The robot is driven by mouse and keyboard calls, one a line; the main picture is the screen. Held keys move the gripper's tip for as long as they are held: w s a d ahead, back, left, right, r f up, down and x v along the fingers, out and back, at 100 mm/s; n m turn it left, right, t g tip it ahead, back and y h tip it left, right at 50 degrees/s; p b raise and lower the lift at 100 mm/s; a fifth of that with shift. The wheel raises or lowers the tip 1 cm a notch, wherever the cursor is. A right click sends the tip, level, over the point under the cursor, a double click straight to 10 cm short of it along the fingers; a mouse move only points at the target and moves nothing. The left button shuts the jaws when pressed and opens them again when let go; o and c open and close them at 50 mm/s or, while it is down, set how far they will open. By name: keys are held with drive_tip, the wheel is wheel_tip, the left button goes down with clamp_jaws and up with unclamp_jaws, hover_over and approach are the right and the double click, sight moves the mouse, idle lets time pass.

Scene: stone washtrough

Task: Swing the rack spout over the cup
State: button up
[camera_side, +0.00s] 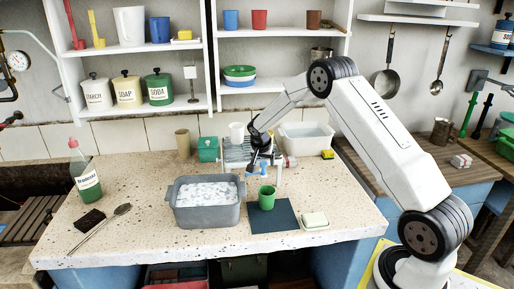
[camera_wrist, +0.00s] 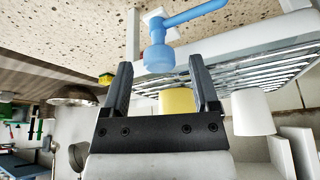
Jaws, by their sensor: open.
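The green cup (camera_side: 267,198) stands upright on a dark blue mat (camera_side: 285,216) near the front of the counter. The wire rack (camera_side: 235,152) stands behind it; its bars also show in the wrist view (camera_wrist: 275,68). The blue spout (camera_wrist: 159,57) fills the space just beyond my fingertips in the wrist view, its thin arm running to the upper right. My gripper (camera_wrist: 161,75) is open, one finger on each side of the spout's line, with no clear contact. In the side view my gripper (camera_side: 257,158) is at the rack's front right, partly hiding the spout.
A grey basin of suds (camera_side: 205,216) stands left of the cup. A soap dish (camera_side: 314,221) lies right of the mat. A white tub (camera_side: 306,140) and a yellow sponge (camera_side: 328,154) are behind to the right. The left counter holds a detergent bottle (camera_side: 85,178) and a spoon (camera_side: 100,228).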

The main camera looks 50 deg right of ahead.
drive_tip(key=shift+d+f, duration=0.1)
drive_tip(key=shift+f, duration=0.2)
clamp_jaws()
